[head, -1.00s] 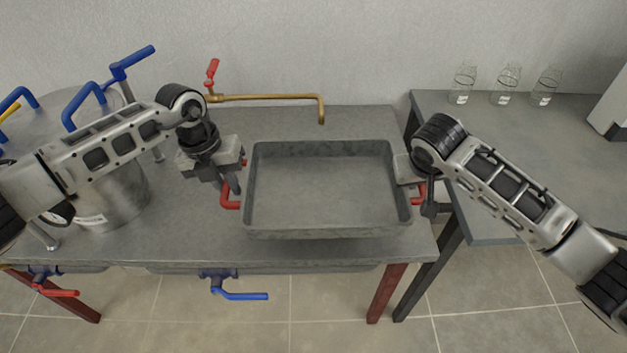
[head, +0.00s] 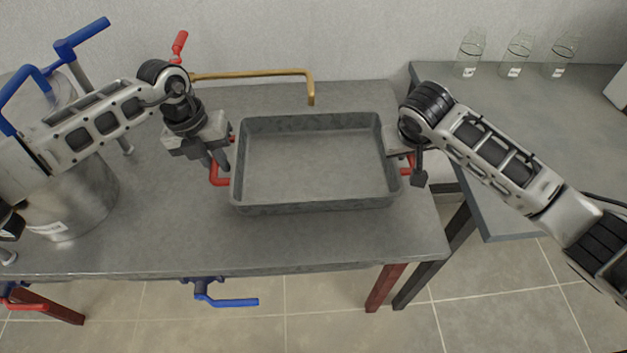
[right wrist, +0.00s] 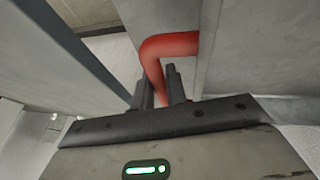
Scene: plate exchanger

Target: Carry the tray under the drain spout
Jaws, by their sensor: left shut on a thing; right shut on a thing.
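The grey rectangular tray (head: 315,168) is level and empty, with a red handle at each short side. My left gripper (head: 217,168) is shut on its left red handle (head: 214,176). My right gripper (head: 406,166) is shut on the right red handle, which is partly hidden in the head view. The right wrist view shows this red handle (right wrist: 168,46) between the fingers of my right gripper (right wrist: 162,90). The brass drain spout (head: 255,73) has its down-turned end just above the tray's back rim in the picture. I cannot tell the tray's height over the table.
A metal vessel (head: 75,205) with blue handles stands at the left. Several glass flasks (head: 517,55) stand on the right-hand table (head: 560,130). A red lever (head: 180,44) is on the spout's pipe. The grey table (head: 300,240) is clear in front of the tray.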

